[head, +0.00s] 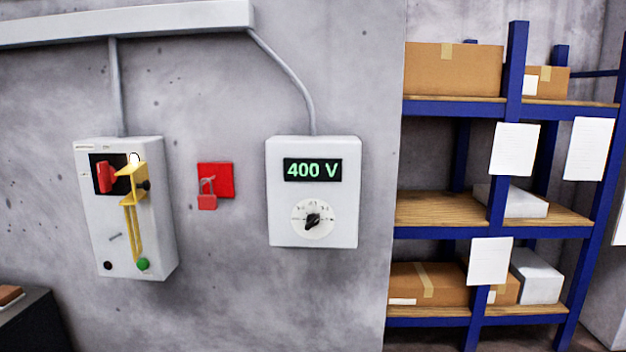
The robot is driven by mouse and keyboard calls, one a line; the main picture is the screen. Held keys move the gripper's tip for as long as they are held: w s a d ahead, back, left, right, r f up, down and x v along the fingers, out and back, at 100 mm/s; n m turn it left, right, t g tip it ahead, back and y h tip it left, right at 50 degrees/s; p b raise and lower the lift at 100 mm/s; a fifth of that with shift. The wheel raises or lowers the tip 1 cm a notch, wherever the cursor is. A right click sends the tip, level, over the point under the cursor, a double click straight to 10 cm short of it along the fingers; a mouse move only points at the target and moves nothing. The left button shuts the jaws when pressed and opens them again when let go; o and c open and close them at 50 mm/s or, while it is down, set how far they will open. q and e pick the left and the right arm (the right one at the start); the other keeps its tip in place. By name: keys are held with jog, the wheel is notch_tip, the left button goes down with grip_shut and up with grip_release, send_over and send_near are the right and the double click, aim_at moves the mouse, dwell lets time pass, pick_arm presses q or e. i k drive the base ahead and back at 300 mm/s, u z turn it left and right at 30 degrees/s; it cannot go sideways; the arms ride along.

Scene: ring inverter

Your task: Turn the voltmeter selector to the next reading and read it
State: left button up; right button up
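The voltmeter (282,229) is a pale box on the grey wall, in the middle of the head view. Its dark display (312,170) reads 400 V in green. Below it is the selector, a black knob (313,221) on a round white dial (312,233). The dial's markings are too small to read, and I cannot tell which mark the knob points at. Neither of my grippers is in view, and nothing touches the knob.
Left of the voltmeter hang a red padlock (207,202) on a red plate and a switch box (125,250) with a red handle and yellow bracket. Blue shelving (517,70) with boxes stands at right. A dark surface (35,325) is at lower left. The space before the voltmeter looks clear.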

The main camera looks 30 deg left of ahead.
aim_at(312, 219)
jog(key=z, duration=1.9)
jog(key=k, duration=1.5)
jog(key=u, duration=2.25)
jog(key=i, duration=0.5)
jog(key=u, duration=0.05)
